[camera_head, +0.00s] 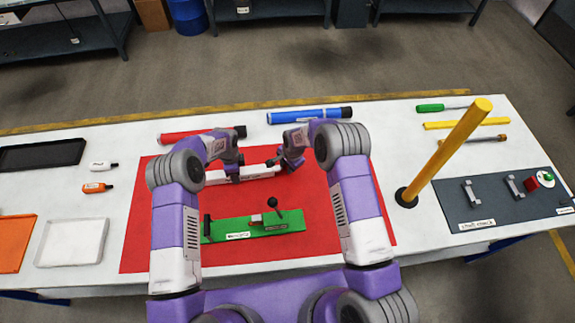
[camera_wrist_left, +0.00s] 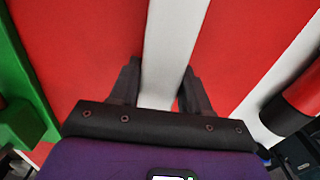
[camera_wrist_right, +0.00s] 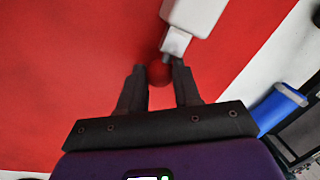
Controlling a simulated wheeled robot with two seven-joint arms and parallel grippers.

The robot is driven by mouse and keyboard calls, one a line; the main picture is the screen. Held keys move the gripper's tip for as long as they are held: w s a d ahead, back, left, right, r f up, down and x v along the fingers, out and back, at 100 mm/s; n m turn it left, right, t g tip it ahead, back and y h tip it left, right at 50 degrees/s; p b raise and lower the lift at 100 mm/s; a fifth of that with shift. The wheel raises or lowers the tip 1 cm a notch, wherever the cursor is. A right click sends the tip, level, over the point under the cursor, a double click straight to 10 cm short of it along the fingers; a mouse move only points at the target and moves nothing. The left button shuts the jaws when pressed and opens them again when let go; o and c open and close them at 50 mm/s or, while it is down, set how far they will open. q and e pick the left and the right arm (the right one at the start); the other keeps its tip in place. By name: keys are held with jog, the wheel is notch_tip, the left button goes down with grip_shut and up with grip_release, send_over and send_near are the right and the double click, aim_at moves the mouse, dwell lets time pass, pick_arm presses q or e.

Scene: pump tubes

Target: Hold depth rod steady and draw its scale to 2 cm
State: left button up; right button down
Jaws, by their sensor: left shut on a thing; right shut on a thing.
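The depth rod (camera_head: 258,172) is a long white bar lying level over the red mat. My left gripper (camera_head: 237,174) is shut on its white body (camera_wrist_left: 170,62), with one finger on each side in the left wrist view (camera_wrist_left: 155,90). My right gripper (camera_head: 282,164) is shut on a small red knob (camera_wrist_right: 160,74) at the rod's right end, also seen between the fingers in the right wrist view (camera_wrist_right: 158,78). A short grey piece (camera_wrist_right: 175,42) shows between knob and white body. The scale markings are too small to read.
A green fixture (camera_head: 240,226) with black knobs lies on the red mat (camera_head: 140,225) in front. Red (camera_head: 185,135) and blue (camera_head: 300,116) tubes lie behind. A yellow post (camera_head: 445,150) stands right, beside a dark board (camera_head: 490,208). Trays (camera_head: 72,220) lie left.

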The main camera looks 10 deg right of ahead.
jog(key=shift+d, duration=1.1)
jog(key=c, duration=0.8)
grip_release()
jog(key=shift+a, duration=0.1)
jog(key=r, duration=0.4)
jog(key=s+d+r, duration=0.1)
jog(key=r, duration=0.3)
jog(key=s+r, duration=0.1)
jog(key=r, duration=0.2)
jog(key=shift+d+r, duration=0.15)
jog(key=shift+r, duration=0.25)
